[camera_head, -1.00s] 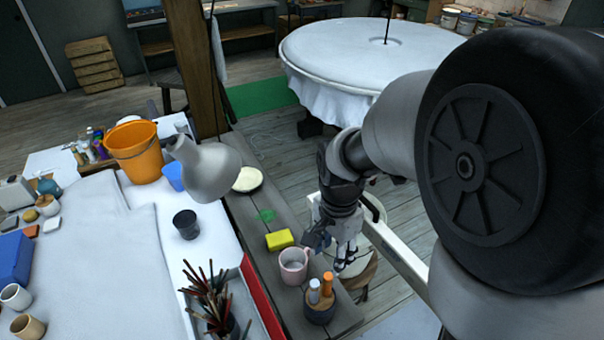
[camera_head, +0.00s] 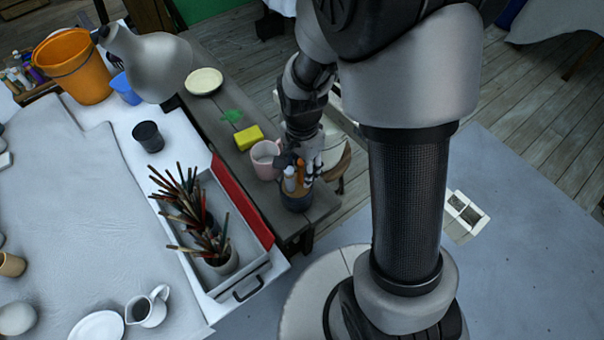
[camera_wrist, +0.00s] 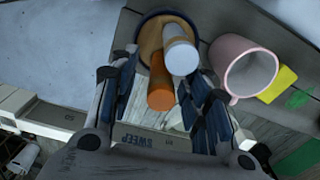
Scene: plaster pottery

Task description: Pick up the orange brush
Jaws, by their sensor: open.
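The orange brush (camera_wrist: 160,88) stands in a round holder (camera_wrist: 149,40), with its orange handle end up, beside a white-handled brush (camera_wrist: 180,54). In the head view the orange brush (camera_head: 301,169) shows at the back of the dark holder (camera_head: 296,201), partly covered by my gripper (camera_head: 304,164). In the wrist view my gripper (camera_wrist: 166,80) is open, with one blue-padded finger on each side of the orange handle. The white handle also reaches between the fingertips. I cannot tell whether the fingers touch either handle.
A pink mug (camera_head: 265,160) stands close beside the holder, near my gripper's right finger in the wrist view. A yellow sponge (camera_head: 248,138) lies behind it. A red-edged tray with several paintbrushes (camera_head: 194,208) is at the left. The bench (camera_head: 232,170) ends right of the holder.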

